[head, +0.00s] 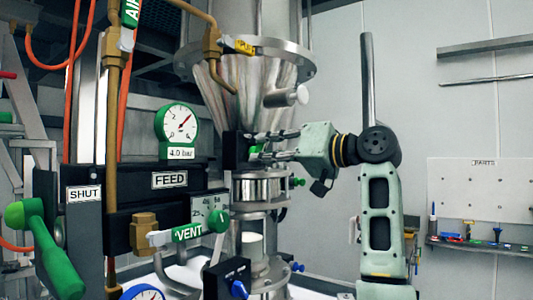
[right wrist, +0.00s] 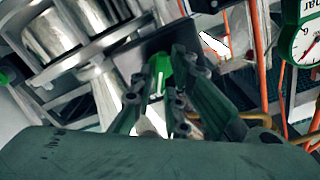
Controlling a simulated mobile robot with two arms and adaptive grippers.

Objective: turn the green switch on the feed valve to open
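The green switch (head: 254,151) sits on a small black box (head: 234,150) beside the metal column under the hopper. My right gripper (head: 262,145) reaches in from the right, its two fingers apart at the box. In the right wrist view the green switch (right wrist: 160,72) shows between the fingertips of my right gripper (right wrist: 166,75). The fingers partly hide the switch, and I cannot tell whether they touch it. The FEED label (head: 170,180) is on a black panel to the left. My left gripper is not in view.
A large green lever (head: 48,250) stands by the SHUT label (head: 84,194). A VENT valve (head: 188,233), a pressure gauge (head: 177,123) and brown pipes crowd the left. A parts board (head: 482,190) hangs on the right wall. Space right of my arm is clear.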

